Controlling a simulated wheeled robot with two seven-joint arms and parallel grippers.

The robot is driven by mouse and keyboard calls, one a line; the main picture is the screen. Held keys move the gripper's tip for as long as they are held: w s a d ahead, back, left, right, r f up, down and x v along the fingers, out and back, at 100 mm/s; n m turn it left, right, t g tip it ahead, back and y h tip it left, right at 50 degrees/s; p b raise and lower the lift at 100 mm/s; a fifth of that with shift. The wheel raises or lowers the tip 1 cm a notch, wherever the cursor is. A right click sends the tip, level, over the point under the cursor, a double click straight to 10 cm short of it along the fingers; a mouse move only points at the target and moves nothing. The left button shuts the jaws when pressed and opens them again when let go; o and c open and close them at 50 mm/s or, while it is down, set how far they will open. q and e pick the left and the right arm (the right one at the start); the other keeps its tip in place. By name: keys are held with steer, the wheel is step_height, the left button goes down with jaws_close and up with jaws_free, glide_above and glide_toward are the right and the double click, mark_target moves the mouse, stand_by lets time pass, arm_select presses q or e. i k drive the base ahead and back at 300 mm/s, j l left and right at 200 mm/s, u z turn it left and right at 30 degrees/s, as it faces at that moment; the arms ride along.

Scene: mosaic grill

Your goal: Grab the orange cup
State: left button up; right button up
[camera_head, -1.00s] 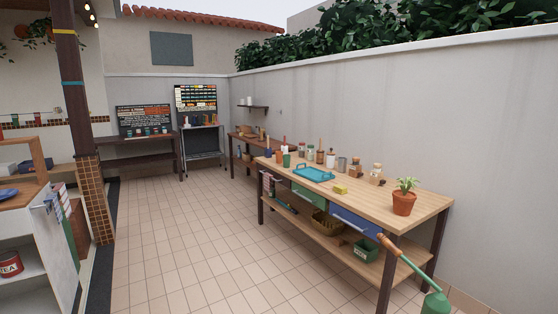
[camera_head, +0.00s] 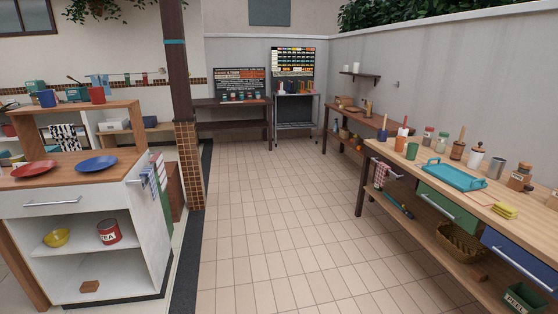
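A small orange cup (camera_head: 400,143) stands on the wooden workbench top (camera_head: 480,207) at the right, near its far end. Something upright shows in or just behind it; I cannot tell which. A green cup (camera_head: 411,151) stands just in front of it. A red cup (camera_head: 97,95) stands on the raised shelf of the counter at the left. Neither of my grippers is in view.
A turquoise tray (camera_head: 437,179), yellow sponges (camera_head: 504,211) and several jars share the workbench. The tiled floor (camera_head: 270,220) between workbench and white counter (camera_head: 85,232) is clear. A tiled pillar (camera_head: 188,165) stands beyond the counter.

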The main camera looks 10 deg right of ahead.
mark_target(400, 141)
steer(key=i+l+z, duration=0.35)
steer(key=i, duration=0.3)
steer(key=i+z, duration=0.3)
steer(key=i, duration=0.3)
steer(key=i+j+z, duration=0.1)
steer(key=i+z, duration=0.25)
steer(key=i, duration=0.3)
steer(key=i+j+z, duration=0.3)
steer(key=i, duration=0.35)
steer(key=l, duration=0.05)
